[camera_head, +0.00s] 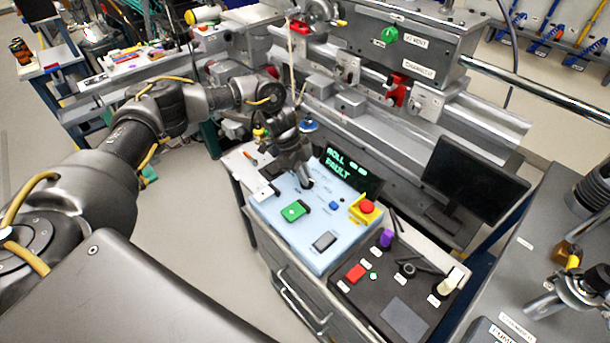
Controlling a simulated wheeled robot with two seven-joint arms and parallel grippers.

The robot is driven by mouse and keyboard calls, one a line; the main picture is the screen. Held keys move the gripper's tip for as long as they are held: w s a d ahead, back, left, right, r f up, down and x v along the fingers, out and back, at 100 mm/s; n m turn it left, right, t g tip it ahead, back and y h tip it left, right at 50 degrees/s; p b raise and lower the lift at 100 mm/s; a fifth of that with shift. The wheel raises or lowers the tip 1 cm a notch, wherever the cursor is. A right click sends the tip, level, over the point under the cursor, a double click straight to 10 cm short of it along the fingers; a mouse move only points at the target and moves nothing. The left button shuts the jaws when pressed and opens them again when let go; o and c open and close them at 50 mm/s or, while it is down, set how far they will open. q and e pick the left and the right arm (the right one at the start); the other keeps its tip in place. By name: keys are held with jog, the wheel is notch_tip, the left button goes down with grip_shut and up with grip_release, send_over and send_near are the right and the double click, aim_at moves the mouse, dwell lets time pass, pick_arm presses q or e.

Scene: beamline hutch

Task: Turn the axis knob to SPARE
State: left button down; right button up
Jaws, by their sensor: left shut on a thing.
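The light-blue control panel (268,216) sits on top of a grey cabinet in the middle of the view. My left gripper (305,182) points down at the panel's back part and is shut on the axis knob, a small dark knob mostly hidden by the fingers. The knob's pointer and most labels around it are hidden or too small to read. A dark display (350,171) behind the panel shows green text that reads like ROLL and FAULT. My right gripper is not in view.
A black control box (405,322) with a purple knob (386,238) stands at right. A monitor (474,182) stands behind.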

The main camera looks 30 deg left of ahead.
pick_arm(q)
jog(key=m+g+b, duration=0.1)
jog(key=m, duration=0.1)
jog(key=m+b, duration=0.1)
jog(key=m, duration=0.1)
jog(key=shift+w+f+m+g+b, duration=0.1)
jog(key=shift+w+m+g+b, duration=0.1)
jog(key=shift+m+g+b, duration=0.15)
jog(key=shift+m+g+y, duration=0.4)
jog(key=shift+m+g, duration=0.05)
jog(key=shift+m, duration=0.6)
jog(key=c, duration=1.4)
grip_release()
jog(key=shift+c, duration=0.2)
jog(key=v, duration=1.1)
